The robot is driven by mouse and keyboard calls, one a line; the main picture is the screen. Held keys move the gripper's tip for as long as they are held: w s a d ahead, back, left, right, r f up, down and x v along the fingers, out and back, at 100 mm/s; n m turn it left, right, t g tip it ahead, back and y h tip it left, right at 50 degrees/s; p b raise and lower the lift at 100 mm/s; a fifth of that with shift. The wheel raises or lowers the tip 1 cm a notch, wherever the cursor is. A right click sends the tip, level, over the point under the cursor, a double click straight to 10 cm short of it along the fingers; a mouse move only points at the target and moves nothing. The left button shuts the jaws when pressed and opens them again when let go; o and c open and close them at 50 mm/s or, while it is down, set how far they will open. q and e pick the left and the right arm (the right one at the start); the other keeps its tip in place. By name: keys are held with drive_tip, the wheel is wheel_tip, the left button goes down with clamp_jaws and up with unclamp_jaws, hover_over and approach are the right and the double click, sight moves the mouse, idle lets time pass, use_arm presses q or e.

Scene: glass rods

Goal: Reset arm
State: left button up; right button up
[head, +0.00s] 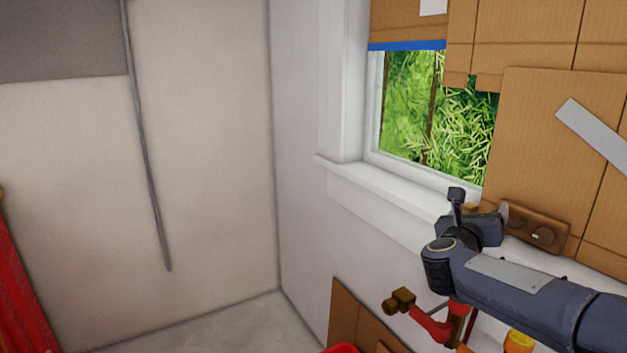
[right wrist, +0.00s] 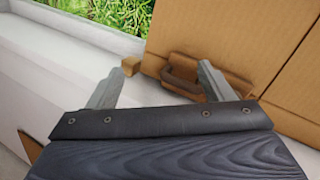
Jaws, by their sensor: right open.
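In the right wrist view the two fingers of the right gripper (right wrist: 158,88) stand well apart. Nothing is between them; the sill and a box show beyond. My left gripper is not in the head view. No glass rod can be made out in either view.
The window (head: 410,115) has a white sill (head: 385,195). Red and yellow tools (head: 432,325) lie below the arm.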

drive_tip(key=s+a+r+n+t+y, duration=0.2)
drive_tip(key=s+a+n+t+y, duration=0.25)
drive_tip(key=n+y, duration=0.55)
drive_tip(key=s+a+f+n+g+y+p, duration=0.1)
drive_tip(key=s+a+f+n+g+y, duration=0.2)
drive_tip(key=s+a+f+n, duration=0.2)
drive_tip(key=s+a+f+n+g+y+p, duration=0.1)
drive_tip(key=s+a+f+n+g+y, duration=0.2)
drive_tip(key=s+n, duration=0.9)
wheel_tip(320, 180, down, 3)
drive_tip(key=a+n+g, duration=0.1)
drive_tip(key=n, duration=0.3)
drive_tip(key=shift+s+a+y, duration=0.25)
drive_tip(key=shift+a+y, duration=0.05)
drive_tip(key=shift+a, duration=0.1)
drive_tip(key=s+f+n+g, duration=0.1)
drive_tip(key=s+f+n, duration=0.1)
drive_tip(key=s+f, duration=0.1)
drive_tip(key=s+f+n+g, duration=0.2)
drive_tip(key=s+f+n, duration=0.1)
drive_tip(key=s, duration=0.2)
drive_tip(key=s+a+f+n+g+p, duration=0.1)
drive_tip(key=s+f+n+g, duration=0.1)
drive_tip(key=s, duration=0.3)
drive_tip(key=shift+f+n+g, duration=0.25)
drive_tip(key=shift+f+n, duration=0.05)
drive_tip(key=shift+f, duration=0.25)
drive_tip(key=shift+c, duration=0.2)
